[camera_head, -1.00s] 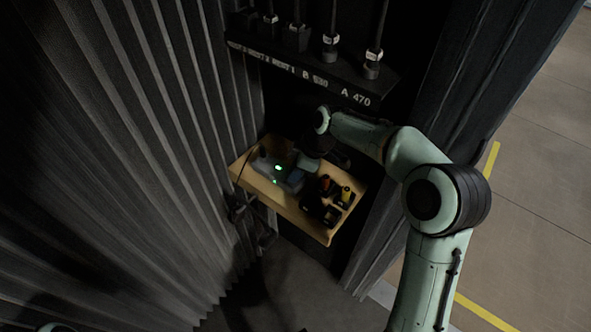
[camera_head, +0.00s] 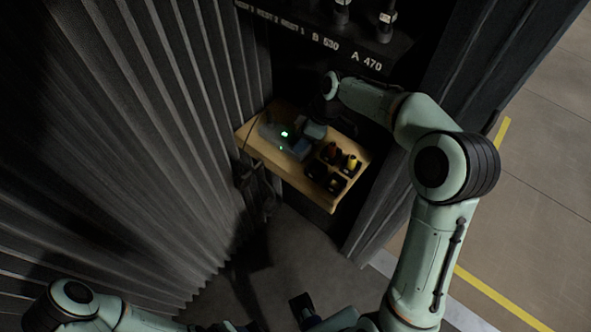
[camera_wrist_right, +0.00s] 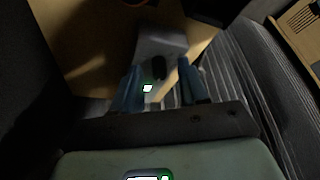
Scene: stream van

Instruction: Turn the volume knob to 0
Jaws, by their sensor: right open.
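A small grey device (camera_head: 292,146) with green lights sits on the wooden shelf (camera_head: 250,136). My right gripper (camera_head: 312,133) is over the device's right part in the head view, small and dark there. In the right wrist view my right gripper (camera_wrist_right: 159,66) is open, its two blue fingers apart. A grey device surface (camera_wrist_right: 160,42) with a dark, knob-like piece (camera_wrist_right: 158,68) shows between the fingers; contact cannot be told. No volume marking is readable. My left arm (camera_head: 75,300) shows at the bottom left; I cannot clearly make out its gripper.
A dark tray (camera_head: 332,168) with red and yellow items stands on the shelf's right part. A dark rack (camera_head: 350,50) marked "B 530" and "A 470" hangs above. Ribbed grey wall (camera_head: 130,130) borders the left. The floor (camera_head: 310,255) below is open.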

